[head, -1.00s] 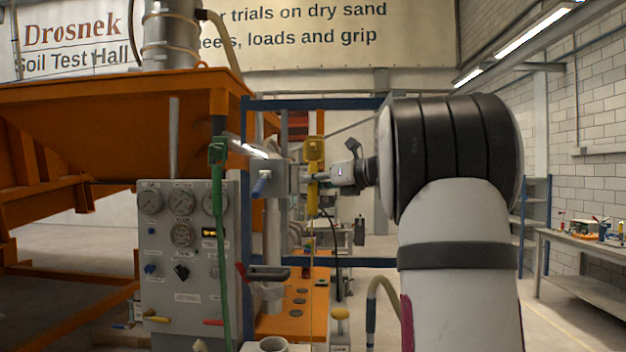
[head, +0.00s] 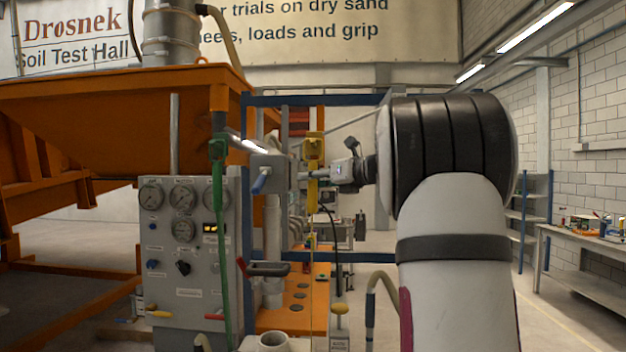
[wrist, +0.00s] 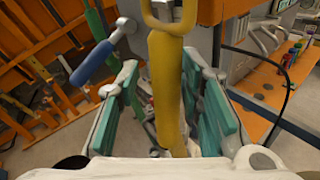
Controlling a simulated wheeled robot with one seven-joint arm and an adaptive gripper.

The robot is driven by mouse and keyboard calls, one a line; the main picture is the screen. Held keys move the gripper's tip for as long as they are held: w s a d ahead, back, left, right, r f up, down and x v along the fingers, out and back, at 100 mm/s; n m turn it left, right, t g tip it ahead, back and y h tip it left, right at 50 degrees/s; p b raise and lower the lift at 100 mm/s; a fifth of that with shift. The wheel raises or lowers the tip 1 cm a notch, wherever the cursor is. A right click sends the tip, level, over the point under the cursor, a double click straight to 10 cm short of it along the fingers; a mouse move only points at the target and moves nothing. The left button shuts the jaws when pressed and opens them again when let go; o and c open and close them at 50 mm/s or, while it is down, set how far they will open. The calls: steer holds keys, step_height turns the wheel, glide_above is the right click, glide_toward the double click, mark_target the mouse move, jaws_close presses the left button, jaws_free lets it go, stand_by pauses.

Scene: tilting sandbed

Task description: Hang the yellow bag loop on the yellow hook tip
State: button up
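A yellow piece (head: 313,150) with a wide head and a narrow strip below hangs upright in the middle of the head view. In the wrist view a long yellow strap (wrist: 168,85) with a rounded loop (wrist: 172,22) at its top runs between my teal finger pads. I cannot tell for certain which yellow part is the bag loop and which is the hook tip. My gripper (head: 328,172) reaches in from the right at the strip. In the wrist view my gripper (wrist: 168,105) looks open, with a pad on each side of the strap and a gap at the left.
A grey block with a blue-handled lever (head: 262,180) stands just left of the yellow piece; its blue handle (wrist: 92,62) shows at the wrist view's upper left. A gauge panel (head: 185,265), a green hose (head: 218,200) and a blue frame (head: 320,101) are close by.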

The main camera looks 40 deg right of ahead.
steer(key=shift+s, duration=0.1)
steer(key=s+d+r, duration=0.1)
steer(key=s, duration=1)
steer(key=shift+s+r, duration=0.2)
steer(key=shift+s, duration=0.15)
steer(key=w+a+f+n+g+y+b, duration=0.1)
steer(key=a+f+n+g, duration=0.1)
steer(key=a+f+n, duration=0.5)
steer(key=w+a+f+n+g+y+b, duration=0.1)
steer(key=a+f+n+g, duration=0.2)
steer(key=a, duration=0.9)
steer(key=w+a+f+n+g+y+b, duration=0.1)
steer(key=a+f+n+g, duration=0.1)
steer(key=a+f+n, duration=0.5)
steer(key=s+a+f+n+g+h+b, duration=0.2)
steer(key=s+a+f+n+g+h, duration=0.2)
steer(key=s+a+f+n, duration=0.9)
step_height(320, 180, down, 2)
steer(key=n, duration=0.7)
steer(key=shift+f+b, duration=0.2)
steer(key=shift+b, duration=0.15)
